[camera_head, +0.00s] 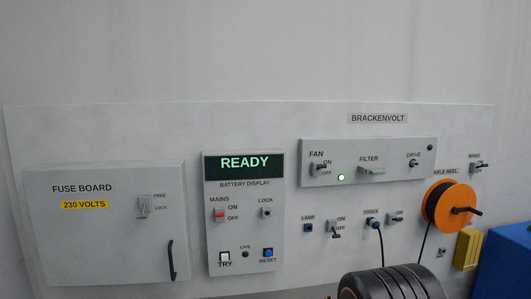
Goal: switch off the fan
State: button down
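The fan switch (319,168) is a small toggle with a dark lever under the label FAN, at the left end of a grey control box (390,178). ON is marked above and OFF below, to the right of the lever. The lever is too small to tell for certain which mark it is set to. A green lamp (340,178) glows just right of the OFF mark. My gripper is not in view, and nothing covers the switch.
The same box carries a filter handle (371,171) and a drive switch (413,163). Left are the battery display (244,167) reading READY and the fuse board (106,230). A dark ribbed rounded body (395,283), cable reel (451,207) and blue block (505,265) are lower right.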

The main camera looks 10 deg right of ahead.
aim_at(320, 167)
jog(key=i+l, duration=0.1)
jog(key=i, duration=0.4)
jog(key=i+l, duration=0.15)
jog(key=i, duration=0.3)
jog(key=i+l, duration=0.1)
jog(key=i, duration=0.4)
jog(key=i+j+z, duration=0.2)
jog(key=k+l+u, duration=0.15)
jog(key=k+l, duration=0.05)
